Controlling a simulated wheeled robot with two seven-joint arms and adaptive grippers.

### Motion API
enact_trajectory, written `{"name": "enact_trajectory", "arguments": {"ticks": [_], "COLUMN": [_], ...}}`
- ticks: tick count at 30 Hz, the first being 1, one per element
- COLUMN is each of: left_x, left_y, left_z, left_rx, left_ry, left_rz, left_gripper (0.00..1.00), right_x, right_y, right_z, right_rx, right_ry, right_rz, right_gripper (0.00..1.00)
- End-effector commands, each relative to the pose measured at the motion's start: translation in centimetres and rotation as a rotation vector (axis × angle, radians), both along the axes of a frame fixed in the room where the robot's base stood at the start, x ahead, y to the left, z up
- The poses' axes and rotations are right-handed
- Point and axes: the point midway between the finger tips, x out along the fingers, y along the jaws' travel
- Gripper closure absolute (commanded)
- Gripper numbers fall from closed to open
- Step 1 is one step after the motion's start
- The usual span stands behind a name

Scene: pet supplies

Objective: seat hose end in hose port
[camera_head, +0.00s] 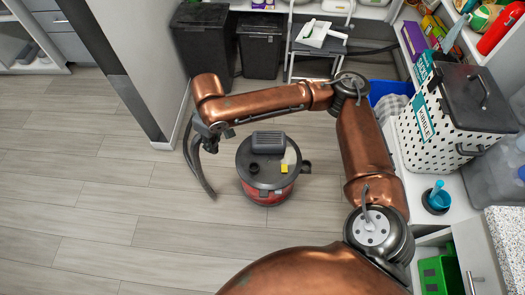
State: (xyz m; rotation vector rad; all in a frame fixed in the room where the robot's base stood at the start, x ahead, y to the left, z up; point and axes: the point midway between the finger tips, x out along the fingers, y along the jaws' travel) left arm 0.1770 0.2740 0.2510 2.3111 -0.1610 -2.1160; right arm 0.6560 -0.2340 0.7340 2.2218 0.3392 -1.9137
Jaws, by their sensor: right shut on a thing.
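A round canister vacuum (268,190) with a red body and a dark lid stands on the floor in the middle of the camera_head view. A dark round opening, which looks like the hose port (254,168), shows on the left of its lid. A small dark fitting sticks out at its right side. My right gripper (208,140) is left of the vacuum and apart from it, shut on the dark hose (196,168). The hose hangs down in a curve. The gripper hides part of the held hose end. My left gripper is not in view.
Two dark bins (260,50) and a step stool (318,50) holding a white dustpan stand at the back. A white dotted basket (430,135) is on the right-hand counter. A wall end (140,60) stands at upper left. The wood floor (90,200) at left and front is clear.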

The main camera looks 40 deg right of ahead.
Motion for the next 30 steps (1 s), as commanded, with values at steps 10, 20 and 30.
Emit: {"name": "enact_trajectory", "arguments": {"ticks": [10,20,30], "left_x": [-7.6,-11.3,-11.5], "left_y": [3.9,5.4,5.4], "left_z": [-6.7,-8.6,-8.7], "left_rx": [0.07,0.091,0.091], "left_ry": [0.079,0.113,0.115], "left_rz": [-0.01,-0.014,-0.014], "left_gripper": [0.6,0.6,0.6], "right_x": [-0.7,-3.5,-3.6], "right_y": [-10.3,-14.6,-14.8], "right_z": [-14.8,-21.0,-21.3], "right_rx": [0.005,0.008,0.008], "right_ry": [0.007,0.006,0.006], "right_rz": [0.302,0.455,0.462], "right_gripper": [0.97,0.97,0.97]}}
